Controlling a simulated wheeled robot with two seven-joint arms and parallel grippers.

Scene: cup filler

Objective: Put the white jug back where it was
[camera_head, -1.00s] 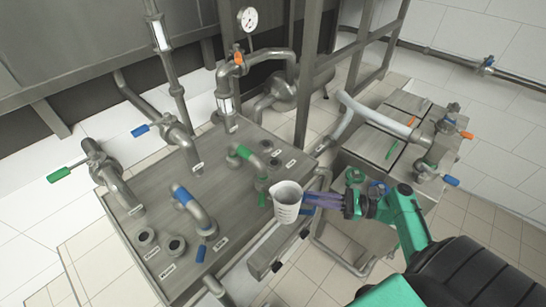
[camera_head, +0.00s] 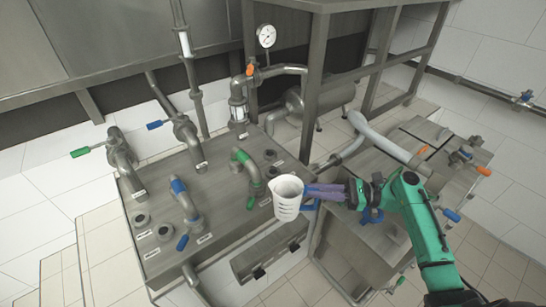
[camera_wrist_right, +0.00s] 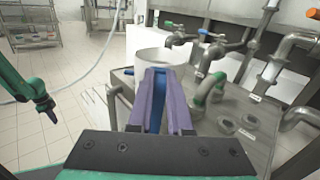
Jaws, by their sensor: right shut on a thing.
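The white jug (camera_head: 287,200) is upright, with dark marks on its side and a blue handle. My right gripper (camera_head: 322,193) comes in from the right, its purple fingers shut on the handle. The jug is in the air near the front right corner of the grey counter (camera_head: 222,222), right of the green-handled tap (camera_head: 245,163). In the right wrist view the jug (camera_wrist_right: 160,57) shows beyond the fingers (camera_wrist_right: 163,98), its lower part hidden by them. My left gripper (camera_wrist_right: 44,108) shows at the left there, apart from the jug, small and unclear.
A blue-handled tap (camera_head: 186,200) and several levers rise from the counter. A thick pale pipe (camera_head: 385,137) runs to a second grey unit (camera_head: 405,160) at the right. A metal frame post (camera_head: 314,90) stands behind. Tiled floor is open at the lower right.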

